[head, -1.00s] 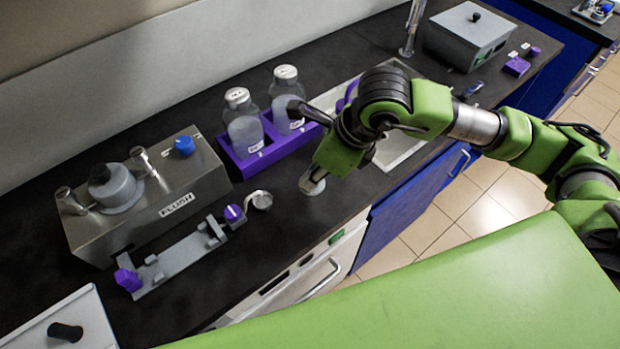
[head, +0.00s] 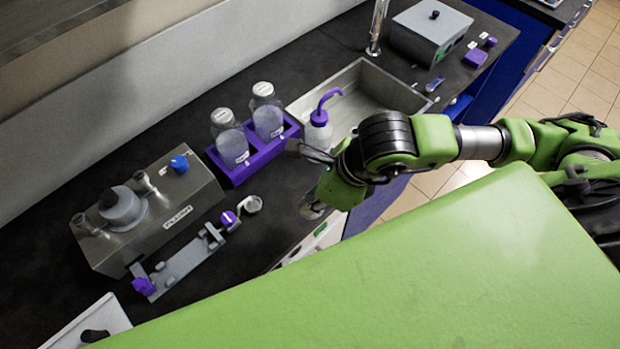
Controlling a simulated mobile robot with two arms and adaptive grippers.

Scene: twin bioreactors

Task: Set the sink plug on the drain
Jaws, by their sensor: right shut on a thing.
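My right gripper (head: 318,203) points down over the front edge of the dark bench, shut on a small pale round thing (head: 311,212). I take this for the sink plug; the gripper covers most of it. The steel sink (head: 378,75) lies behind my right wrist, up and to the right of the gripper. My arm hides the sink's near part, and I cannot make out the drain. My left gripper is not in view.
A wash bottle (head: 319,130) with a purple spout stands at the sink's left side. Left of it, two capped bottles sit in a purple rack (head: 252,160). A steel device (head: 150,215) and a grey bracket (head: 183,262) stand further left. A tap (head: 377,28) rises behind the sink.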

